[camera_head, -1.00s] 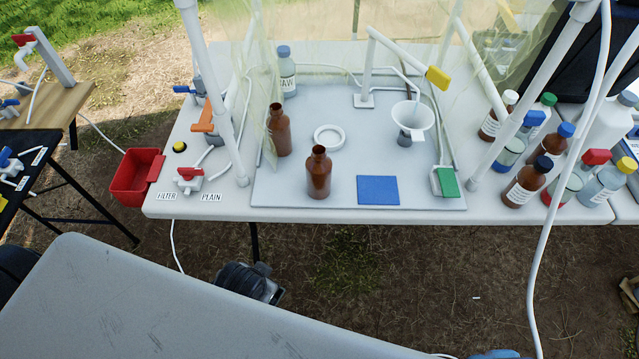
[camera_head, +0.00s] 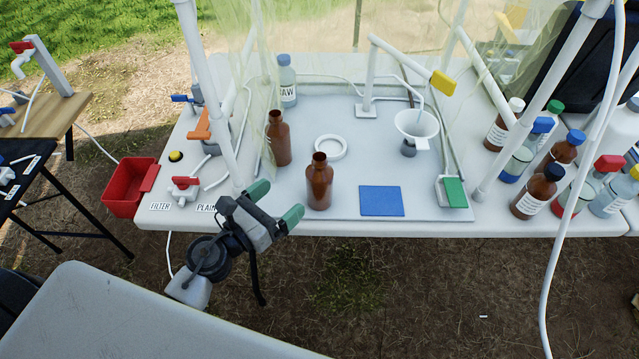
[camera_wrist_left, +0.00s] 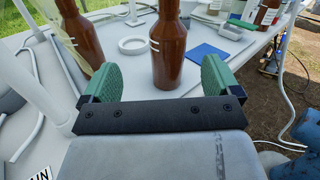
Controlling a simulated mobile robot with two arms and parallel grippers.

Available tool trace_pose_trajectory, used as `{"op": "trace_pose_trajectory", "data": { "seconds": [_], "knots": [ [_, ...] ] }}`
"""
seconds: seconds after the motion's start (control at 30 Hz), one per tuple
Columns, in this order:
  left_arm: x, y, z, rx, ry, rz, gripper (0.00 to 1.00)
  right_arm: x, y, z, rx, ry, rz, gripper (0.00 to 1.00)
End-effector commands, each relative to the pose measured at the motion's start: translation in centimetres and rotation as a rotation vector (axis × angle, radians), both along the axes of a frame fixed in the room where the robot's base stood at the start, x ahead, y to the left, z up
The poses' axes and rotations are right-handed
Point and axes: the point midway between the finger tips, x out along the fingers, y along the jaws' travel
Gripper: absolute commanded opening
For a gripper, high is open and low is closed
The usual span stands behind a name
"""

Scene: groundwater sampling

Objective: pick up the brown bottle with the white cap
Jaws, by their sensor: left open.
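A brown bottle with a white cap (camera_head: 503,126) and a white label stands upright at the right of the table, among other capped bottles. My left gripper (camera_head: 277,203) is open and empty at the table's front edge, far to the left of it. An uncapped brown bottle (camera_head: 319,184) stands just beyond the left gripper's fingers. In the left wrist view this uncapped bottle (camera_wrist_left: 168,50) shows ahead, between the lines of the two green fingers (camera_wrist_left: 158,82), its top cut off. A second uncapped brown bottle (camera_head: 278,140) stands behind it. My right gripper is not in view.
A white ring (camera_head: 345,149), a blue square (camera_head: 382,201) and a funnel (camera_head: 416,124) lie or stand on the tray. White posts (camera_head: 520,118) stand near the capped bottles. A red bin (camera_head: 128,186) hangs at the left table end.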

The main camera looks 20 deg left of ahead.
Motion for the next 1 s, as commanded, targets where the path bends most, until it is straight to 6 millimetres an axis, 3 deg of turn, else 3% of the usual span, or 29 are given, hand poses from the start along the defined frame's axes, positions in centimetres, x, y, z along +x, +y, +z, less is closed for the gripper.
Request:
{"op": "trace_pose_trajectory", "data": {
  "seconds": [0.13, 0.4, 1.0],
  "knots": [
    [0.6, -0.8, -0.6, 0.089, -0.009, -0.046, 0.92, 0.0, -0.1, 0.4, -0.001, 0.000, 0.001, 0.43],
    [4.2, -2.6, -0.5, 0.086, -0.010, -0.045, 0.92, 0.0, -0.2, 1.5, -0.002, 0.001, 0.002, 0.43],
    [9.4, -5.6, -1.1, 0.085, -0.007, -0.045, 0.92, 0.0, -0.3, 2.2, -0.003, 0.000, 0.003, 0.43]
  ]
}}
